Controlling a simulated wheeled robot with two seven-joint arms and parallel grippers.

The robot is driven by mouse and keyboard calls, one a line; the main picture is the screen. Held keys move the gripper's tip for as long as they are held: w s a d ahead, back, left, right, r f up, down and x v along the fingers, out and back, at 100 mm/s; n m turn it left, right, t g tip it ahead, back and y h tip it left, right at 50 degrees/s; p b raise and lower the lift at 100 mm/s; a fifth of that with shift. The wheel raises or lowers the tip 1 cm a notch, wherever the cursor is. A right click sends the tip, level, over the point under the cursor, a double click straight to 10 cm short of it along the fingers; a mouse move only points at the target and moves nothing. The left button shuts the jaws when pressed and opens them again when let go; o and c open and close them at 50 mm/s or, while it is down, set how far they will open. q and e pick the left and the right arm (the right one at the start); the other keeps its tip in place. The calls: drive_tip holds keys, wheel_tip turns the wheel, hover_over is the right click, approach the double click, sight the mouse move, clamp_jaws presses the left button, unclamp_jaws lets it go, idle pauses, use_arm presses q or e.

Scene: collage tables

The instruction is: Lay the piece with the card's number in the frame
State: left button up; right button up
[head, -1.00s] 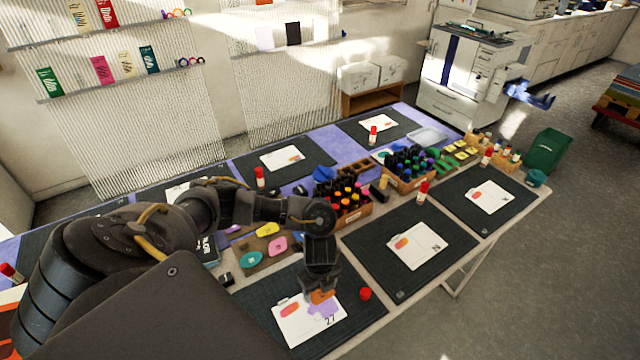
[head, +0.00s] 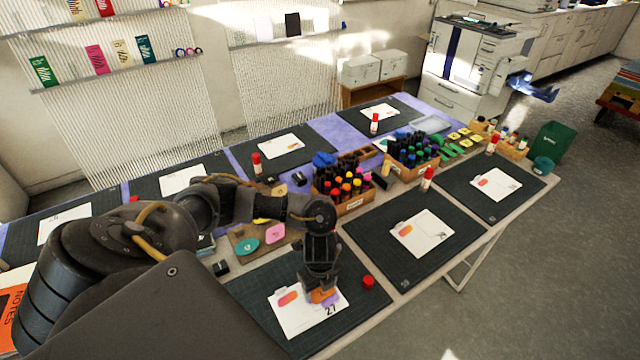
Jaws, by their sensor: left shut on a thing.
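My left gripper (head: 321,291), with orange at its tips, is over a white sheet (head: 300,317) on the nearest dark mat. It is shut on a lavender piece (head: 332,300), which is low over or on the sheet and partly hidden by the fingers. I cannot tell whether the piece touches the sheet. The sheet bears the number 27 and a red-orange oval (head: 288,298). A brown board behind my arm holds a teal piece (head: 247,247) and a pink piece (head: 275,233); their numbers are too small to read. My right gripper is not in view.
A red cap (head: 368,282) lies right of the sheet. A marker box (head: 352,206) stands behind the gripper, with a glue stick (head: 427,178) further right. Other mats hold similar white sheets (head: 421,233). A small black block (head: 221,268) lies left of the near mat.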

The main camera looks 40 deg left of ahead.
use_arm(q)
drive_tip(key=shift+a+p, duration=0.1)
drive_tip(key=shift+p, duration=0.2)
idle(0.4)
drive_tip(key=o, duration=0.7)
drive_tip(key=shift+o, duration=0.2)
wheel_tip(320, 180, up, 11)
drive_tip(key=p, duration=0.3)
drive_tip(key=shift+f, duration=0.15)
